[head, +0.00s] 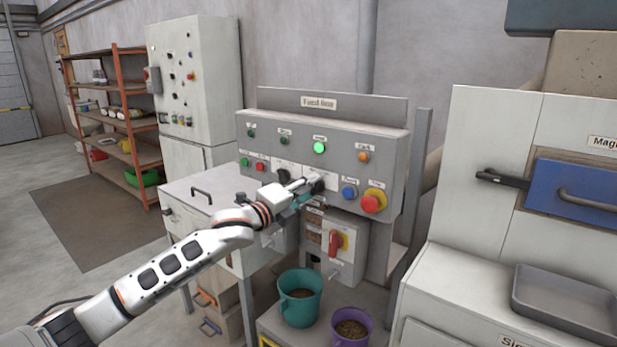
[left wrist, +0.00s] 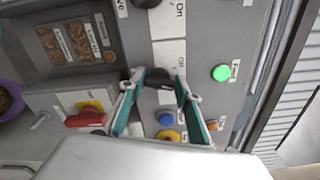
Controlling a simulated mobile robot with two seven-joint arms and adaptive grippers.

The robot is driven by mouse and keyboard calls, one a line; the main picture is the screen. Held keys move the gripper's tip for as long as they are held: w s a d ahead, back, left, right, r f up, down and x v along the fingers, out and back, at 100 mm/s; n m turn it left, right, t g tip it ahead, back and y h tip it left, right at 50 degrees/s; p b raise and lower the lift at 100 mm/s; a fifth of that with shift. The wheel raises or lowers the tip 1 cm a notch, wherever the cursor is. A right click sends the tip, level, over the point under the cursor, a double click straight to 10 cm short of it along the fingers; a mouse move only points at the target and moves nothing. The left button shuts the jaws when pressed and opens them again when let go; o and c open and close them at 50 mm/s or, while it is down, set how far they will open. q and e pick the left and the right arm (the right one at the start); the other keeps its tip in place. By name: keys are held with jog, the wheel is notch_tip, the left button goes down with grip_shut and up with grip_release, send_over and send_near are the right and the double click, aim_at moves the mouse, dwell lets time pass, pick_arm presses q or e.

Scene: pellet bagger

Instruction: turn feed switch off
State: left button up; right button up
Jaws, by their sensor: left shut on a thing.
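The feed panel (head: 290,145) is a grey control box under a sign. My left gripper (head: 306,194) reaches it from the left and is at the black selector knob (head: 317,184) below the lit green lamp (head: 319,147). In the left wrist view the two teal-lined fingers (left wrist: 162,84) stand on either side of the black knob (left wrist: 160,76), shut on it. The fingers hide part of the knob, so its exact pointing is unclear. The green lamp also glows in the left wrist view (left wrist: 221,73). My right gripper is not in view.
A blue button (head: 349,192) and a red emergency stop (head: 373,202) sit just right of the knob. A red rotary handle (head: 335,242) is below. A teal bucket (head: 300,300) and a purple bucket (head: 350,330) stand underneath. A white cabinet (head: 480,130) is at right.

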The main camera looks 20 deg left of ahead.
pick_arm(q)
jog(key=shift+n+p, duration=0.65)
jog(key=shift+n, duration=0.15)
jog(key=shift+f+n+p, duration=0.1)
jog(key=shift+n+p, duration=0.2)
jog(key=shift+n, duration=0.6)
jog(key=n, duration=0.6)
jog(key=shift+f, duration=0.2)
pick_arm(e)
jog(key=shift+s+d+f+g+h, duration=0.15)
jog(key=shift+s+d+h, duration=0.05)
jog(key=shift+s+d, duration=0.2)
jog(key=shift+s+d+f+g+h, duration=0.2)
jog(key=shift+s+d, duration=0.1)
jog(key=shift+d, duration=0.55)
pick_arm(q)
jog(key=o, duration=1.1)
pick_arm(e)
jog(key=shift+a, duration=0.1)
